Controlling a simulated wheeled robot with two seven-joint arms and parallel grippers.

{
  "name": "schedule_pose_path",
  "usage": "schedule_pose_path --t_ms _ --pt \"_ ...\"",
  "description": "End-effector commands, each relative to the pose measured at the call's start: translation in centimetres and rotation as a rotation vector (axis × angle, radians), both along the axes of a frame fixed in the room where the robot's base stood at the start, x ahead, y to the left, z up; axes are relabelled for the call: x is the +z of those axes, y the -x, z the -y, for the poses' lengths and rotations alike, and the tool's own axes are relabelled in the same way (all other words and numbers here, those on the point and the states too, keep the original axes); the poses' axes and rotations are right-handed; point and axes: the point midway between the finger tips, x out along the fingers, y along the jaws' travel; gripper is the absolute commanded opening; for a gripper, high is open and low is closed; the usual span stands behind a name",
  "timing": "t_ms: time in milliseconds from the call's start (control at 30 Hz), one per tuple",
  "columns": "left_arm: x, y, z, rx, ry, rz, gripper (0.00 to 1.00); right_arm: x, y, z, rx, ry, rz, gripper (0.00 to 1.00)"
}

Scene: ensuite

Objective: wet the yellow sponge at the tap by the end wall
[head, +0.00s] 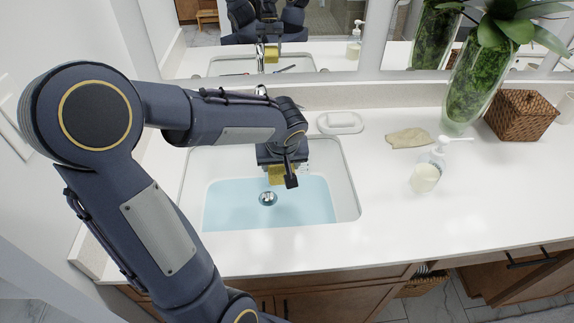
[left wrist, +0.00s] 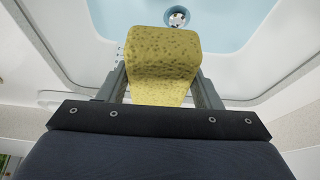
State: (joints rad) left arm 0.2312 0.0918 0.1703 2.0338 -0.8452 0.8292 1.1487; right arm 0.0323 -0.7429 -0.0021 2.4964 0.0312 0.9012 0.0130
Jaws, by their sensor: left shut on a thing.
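The yellow sponge (left wrist: 163,55) is held between the two fingers of my left gripper (left wrist: 163,88). In the head view my left gripper (head: 282,178) hangs over the back of the sink (head: 348,190), and a bit of the sponge (head: 276,174) shows beside it. The sink has bluish water (head: 235,205) in it around the drain. The tap (head: 262,90) is at the back of the sink by the mirror, mostly hidden behind my left arm. I cannot tell whether water runs from it. My right gripper is not in view.
A soap dish (head: 340,123), a tan cloth (head: 409,138), a soap dispenser (head: 428,170), a glass vase with a plant (head: 478,80) and a wicker box (head: 520,114) stand right of the sink. The front counter (head: 400,225) is clear. A mirror (head: 330,45) backs the counter.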

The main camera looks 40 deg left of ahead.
Motion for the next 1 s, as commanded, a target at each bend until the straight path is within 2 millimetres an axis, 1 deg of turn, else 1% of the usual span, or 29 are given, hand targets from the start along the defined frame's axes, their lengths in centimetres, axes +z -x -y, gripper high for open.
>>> schedule_pose_path --t_ms 33,433,500,700,1000 --pt "0.1 -0.2 -0.5 0.002 0.001 -0.002 0.4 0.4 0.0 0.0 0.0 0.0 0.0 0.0" --pt "-0.7 -1.7 -4.1 0.003 0.001 -0.001 0.4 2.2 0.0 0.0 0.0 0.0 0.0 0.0" --pt "-1.1 -2.0 -4.7 0.002 0.001 0.001 0.4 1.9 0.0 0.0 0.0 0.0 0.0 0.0" --pt "-1.4 -2.7 -6.4 0.002 0.0 0.001 0.4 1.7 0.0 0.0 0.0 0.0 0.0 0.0" --pt "-1.7 -3.2 -7.7 0.001 0.0 0.002 0.4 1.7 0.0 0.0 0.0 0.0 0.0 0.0"
